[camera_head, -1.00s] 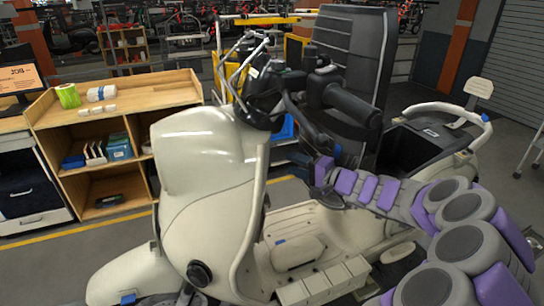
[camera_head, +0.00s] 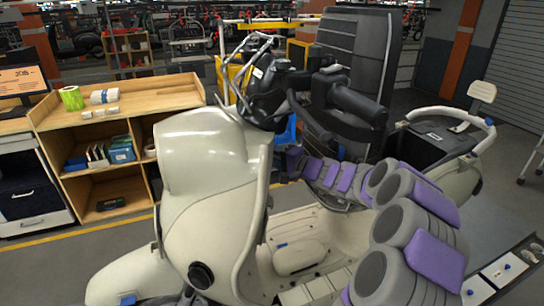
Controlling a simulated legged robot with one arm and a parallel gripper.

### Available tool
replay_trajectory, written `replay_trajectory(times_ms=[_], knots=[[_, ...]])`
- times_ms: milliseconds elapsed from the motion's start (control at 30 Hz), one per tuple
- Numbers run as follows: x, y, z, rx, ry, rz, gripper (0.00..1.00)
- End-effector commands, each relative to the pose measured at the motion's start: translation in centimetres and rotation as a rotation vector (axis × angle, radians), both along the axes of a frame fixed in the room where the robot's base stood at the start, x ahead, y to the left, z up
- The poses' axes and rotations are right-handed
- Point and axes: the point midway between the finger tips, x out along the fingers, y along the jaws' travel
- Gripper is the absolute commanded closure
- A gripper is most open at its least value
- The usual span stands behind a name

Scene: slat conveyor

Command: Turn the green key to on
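A cream scooter (camera_head: 205,190) stands side-on in front of me, with its black handlebar (camera_head: 350,100) at the top of the front column. The green key does not show; the rear face of the front shield is turned away or hidden. My grey and purple arm reaches in from the lower right, over the footwell. My gripper (camera_head: 289,163) is at the arm's far end, just right of the front shield, below the handlebar. Its fingers are too small and hidden to tell whether they are open, or whether they touch the scooter.
A wooden shelf unit (camera_head: 125,90) with a green roll (camera_head: 71,98) stands at the left. A black rear box (camera_head: 436,140) is at the right.

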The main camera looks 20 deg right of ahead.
Motion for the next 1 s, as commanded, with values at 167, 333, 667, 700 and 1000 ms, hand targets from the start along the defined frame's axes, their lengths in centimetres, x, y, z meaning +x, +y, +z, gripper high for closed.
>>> replay_trajectory(times_ms=[167, 333, 667, 700, 1000], knots=[[-0.05, -0.07, 0.0, 0.0, 0.0, -0.001, 0.68], [-0.06, 0.11, 0.03, -0.001, 0.0, -0.001, 0.84], [-0.05, 0.15, -0.03, -0.001, 0.0, 0.0, 1.0], [-0.06, 0.15, -0.04, 0.0, 0.001, 0.0, 0.91], [-0.05, 0.11, -0.03, -0.001, 0.003, 0.0, 1.0]])
